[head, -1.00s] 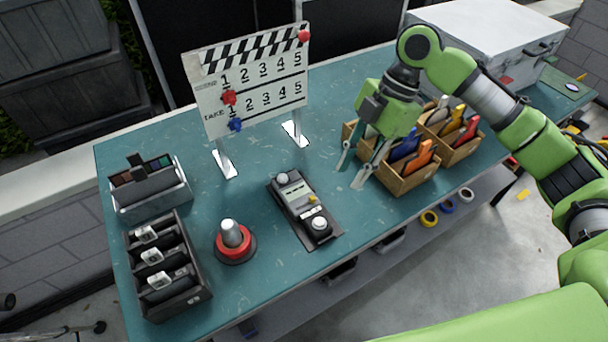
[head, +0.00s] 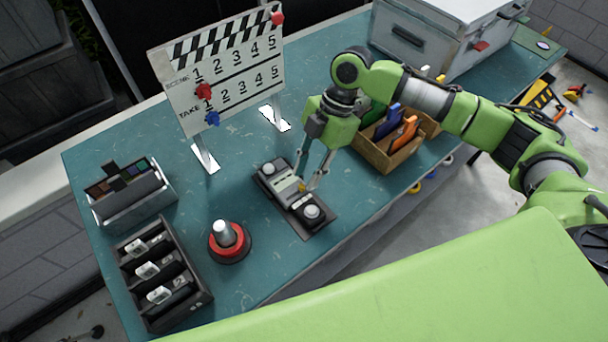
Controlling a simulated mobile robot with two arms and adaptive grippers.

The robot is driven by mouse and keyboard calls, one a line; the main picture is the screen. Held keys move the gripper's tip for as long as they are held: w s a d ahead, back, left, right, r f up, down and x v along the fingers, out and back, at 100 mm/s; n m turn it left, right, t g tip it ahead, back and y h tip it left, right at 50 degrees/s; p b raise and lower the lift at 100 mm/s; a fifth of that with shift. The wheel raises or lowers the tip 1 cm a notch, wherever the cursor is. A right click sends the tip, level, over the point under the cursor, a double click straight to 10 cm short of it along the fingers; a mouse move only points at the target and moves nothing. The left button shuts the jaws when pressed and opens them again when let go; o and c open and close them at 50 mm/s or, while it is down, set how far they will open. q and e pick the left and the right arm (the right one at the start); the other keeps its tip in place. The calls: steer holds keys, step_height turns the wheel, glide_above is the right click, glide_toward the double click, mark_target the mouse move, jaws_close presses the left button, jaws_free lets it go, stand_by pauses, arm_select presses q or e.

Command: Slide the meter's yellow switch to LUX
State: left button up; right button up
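The meter (head: 284,190) is a dark grey device with a round light knob at each end, lying on the teal table. Its small yellow switch (head: 301,187) shows near its middle, right by my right fingertips. My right gripper (head: 306,181) points down over the meter's right edge, its two fingers apart with a gap between them. I cannot tell whether a finger touches the switch. The LUX lettering is too small to read. My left gripper is not in view.
A clapperboard (head: 225,75) stands behind the meter. A red and black cone-like piece (head: 229,243) is to its left, beside a black slotted rack (head: 163,275) and a palette box (head: 131,193). A wooden organiser (head: 376,156) with coloured tools and a silver case (head: 440,40) are to the right.

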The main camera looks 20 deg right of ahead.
mark_target(286, 200)
steer(key=shift+x, duration=1)
steer(key=shift+a+f, duration=0.1)
steer(key=shift+f, duration=0.2)
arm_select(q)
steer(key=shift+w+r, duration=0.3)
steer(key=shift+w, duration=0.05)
arm_select(e)
jaws_close()
steer(key=a, duration=0.1)
steer(key=s+a+p, duration=0.1)
steer(key=a+p, duration=0.1)
steer(key=shift+s+a+r, duration=0.1)
steer(key=shift+s+a, duration=0.15)
steer(key=shift+a, duration=0.25)
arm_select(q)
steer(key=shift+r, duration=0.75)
arm_select(e)
jaws_free()
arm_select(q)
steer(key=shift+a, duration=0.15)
